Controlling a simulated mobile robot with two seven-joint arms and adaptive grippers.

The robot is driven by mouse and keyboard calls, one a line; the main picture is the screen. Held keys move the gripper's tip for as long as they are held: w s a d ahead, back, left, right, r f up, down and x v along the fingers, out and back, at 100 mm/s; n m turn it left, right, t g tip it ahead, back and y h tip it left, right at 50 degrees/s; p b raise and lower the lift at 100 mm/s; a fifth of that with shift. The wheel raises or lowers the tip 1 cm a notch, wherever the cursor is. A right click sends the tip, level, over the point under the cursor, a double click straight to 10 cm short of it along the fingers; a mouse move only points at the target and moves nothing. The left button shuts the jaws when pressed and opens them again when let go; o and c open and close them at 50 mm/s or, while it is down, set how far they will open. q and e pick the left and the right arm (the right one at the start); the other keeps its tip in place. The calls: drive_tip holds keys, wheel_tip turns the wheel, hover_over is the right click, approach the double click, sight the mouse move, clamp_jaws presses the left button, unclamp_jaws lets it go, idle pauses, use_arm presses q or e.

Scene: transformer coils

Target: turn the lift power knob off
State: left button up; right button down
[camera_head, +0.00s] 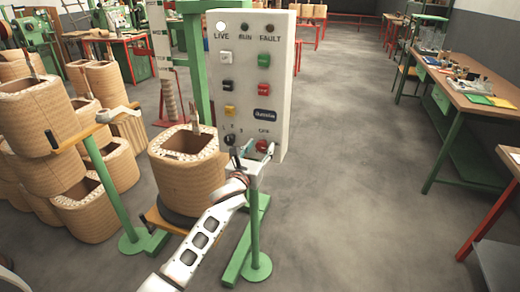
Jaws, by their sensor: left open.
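The pale grey control panel (245,90) stands upright on a green post, with LIVE, RUN and FAULT lamps at its top. A black rotary knob (230,139) sits at its lower left, with small marks around it; its exact setting is too small to read. A red button (262,146) sits to its right under a small label. My left gripper (253,156) is open in front of the panel's lower edge, its fingers near the knob and the red button. I cannot tell whether it touches either. My right gripper is not in view.
A wound coil (188,175) stands on a stand just left of my left arm. Several more coils (32,118) are stacked at the left. A workbench (477,88) with tools runs along the right. The floor between is clear.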

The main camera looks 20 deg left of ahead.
use_arm(q)
drive_tip(key=shift+c, duration=0.3)
drive_tip(key=c, duration=1)
